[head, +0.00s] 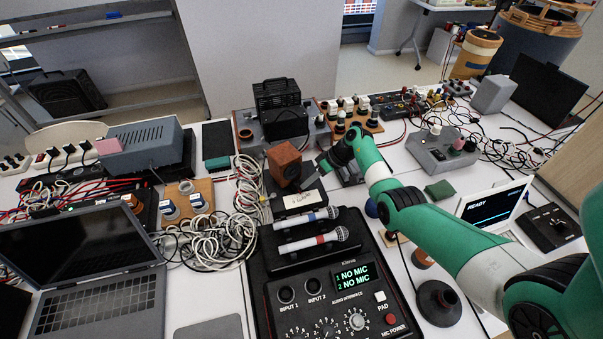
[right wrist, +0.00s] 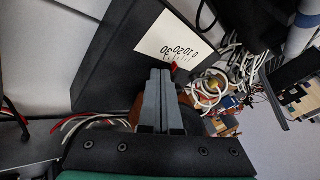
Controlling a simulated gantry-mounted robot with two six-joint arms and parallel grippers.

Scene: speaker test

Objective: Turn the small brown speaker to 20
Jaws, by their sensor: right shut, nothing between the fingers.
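The small brown speaker (head: 284,164) is a wooden cube with a dark round driver on its face. It stands at the back of a black base with a white scale card (head: 299,199) in front of it. My right gripper (head: 310,180) is shut and empty, close to the right side of the speaker. In the right wrist view the shut fingers (right wrist: 160,80) cover much of the brown speaker (right wrist: 133,114). The card (right wrist: 180,40) shows marks up to 30, and a small red pointer tip (right wrist: 174,66) lies near its edge. Contact cannot be told. My left gripper is out of view.
Two microphones (head: 312,240) lie in front of the base, before the audio interface (head: 340,300). Tangled white cables (head: 235,220) lie to the left. A black device (head: 280,105) stands behind.

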